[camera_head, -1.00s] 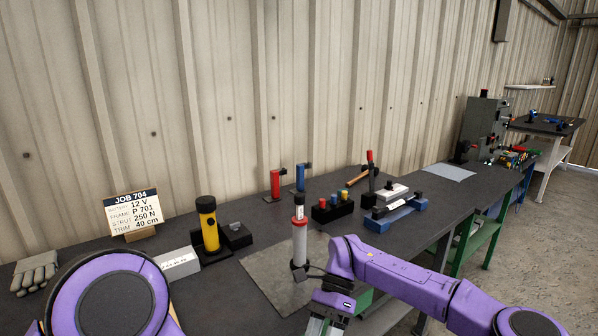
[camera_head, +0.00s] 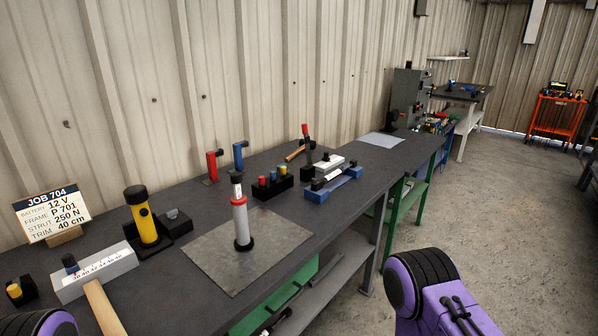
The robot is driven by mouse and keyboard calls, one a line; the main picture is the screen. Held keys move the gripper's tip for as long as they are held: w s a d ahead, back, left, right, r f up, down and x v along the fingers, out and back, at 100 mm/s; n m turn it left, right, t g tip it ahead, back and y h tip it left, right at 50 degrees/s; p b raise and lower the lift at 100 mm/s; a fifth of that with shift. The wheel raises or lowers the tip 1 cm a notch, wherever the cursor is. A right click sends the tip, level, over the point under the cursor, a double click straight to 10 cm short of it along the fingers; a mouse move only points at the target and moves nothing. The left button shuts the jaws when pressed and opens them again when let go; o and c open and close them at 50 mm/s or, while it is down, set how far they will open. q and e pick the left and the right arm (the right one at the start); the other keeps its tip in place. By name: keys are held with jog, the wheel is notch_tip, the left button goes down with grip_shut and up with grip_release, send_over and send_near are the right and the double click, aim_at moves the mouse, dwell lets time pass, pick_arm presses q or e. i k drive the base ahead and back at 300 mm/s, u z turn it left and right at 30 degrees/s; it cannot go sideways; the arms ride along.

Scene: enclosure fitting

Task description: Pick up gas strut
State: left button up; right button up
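I cannot tell for sure which item is the gas strut. The job card (camera_head: 50,214) reads "STRUT 250 N". A grey cylinder with a red band and a dark top (camera_head: 240,217) stands upright on the metal plate (camera_head: 215,268). A red upright piece (camera_head: 211,166) and a blue upright piece (camera_head: 238,155) stand near the wall. Dark rod-like parts (camera_head: 275,321) show low at the bench front, partly cut off. My purple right arm shows at the lower right and a bit of my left arm at the lower left. Neither gripper shows.
A yellow cylinder (camera_head: 146,224) in a black base and a white box with a scale (camera_head: 100,276) stand on the left. A block with coloured knobs (camera_head: 271,184) and a blue fixture (camera_head: 334,187) stand mid-bench. Free floor (camera_head: 488,205) lies on the right.

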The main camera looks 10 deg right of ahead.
aim_at(353, 163)
jog(key=z, duration=0.4)
jog(key=k, duration=1.1)
jog(key=z, duration=1.8)
jog(key=i, duration=2.65)
jog(key=u, duration=1.25)
jog(key=i, duration=0.75)
jog(key=u, duration=0.85)
